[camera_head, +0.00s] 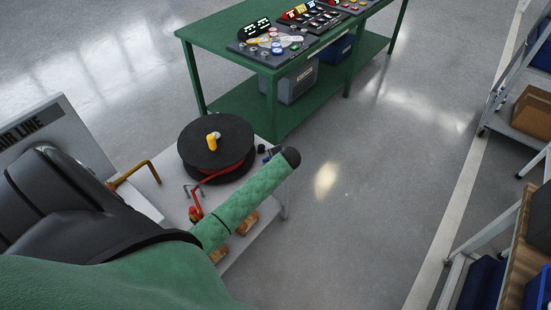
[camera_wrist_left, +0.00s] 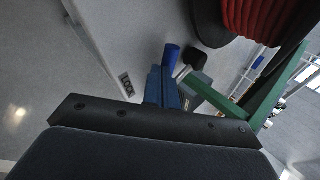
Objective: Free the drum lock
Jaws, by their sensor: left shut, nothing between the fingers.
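The hose drum (camera_head: 216,147) is a black reel wound with red hose, with a yellow handle on top, standing on a grey cart. By its right edge in the head view is a small black knob (camera_head: 262,148). In the left wrist view the black knob (camera_wrist_left: 197,59) and a blue cylinder (camera_wrist_left: 172,54), probably the lock's grip, stand near a LOCK label (camera_wrist_left: 126,85). My left gripper (camera_wrist_left: 165,74) is shut and empty, its fingertips close to the blue cylinder; contact cannot be told. In the head view my arm mostly hides this gripper. My right gripper is out of view.
A green table (camera_head: 205,52) with parts trays stands behind the cart. Red hose and an orange-brown bent handle (camera_head: 134,172) lie left of my arm. An AIR LINE panel (camera_head: 48,125) is at the left. Shelves with boxes (camera_head: 535,112) stand at the right. The floor between is clear.

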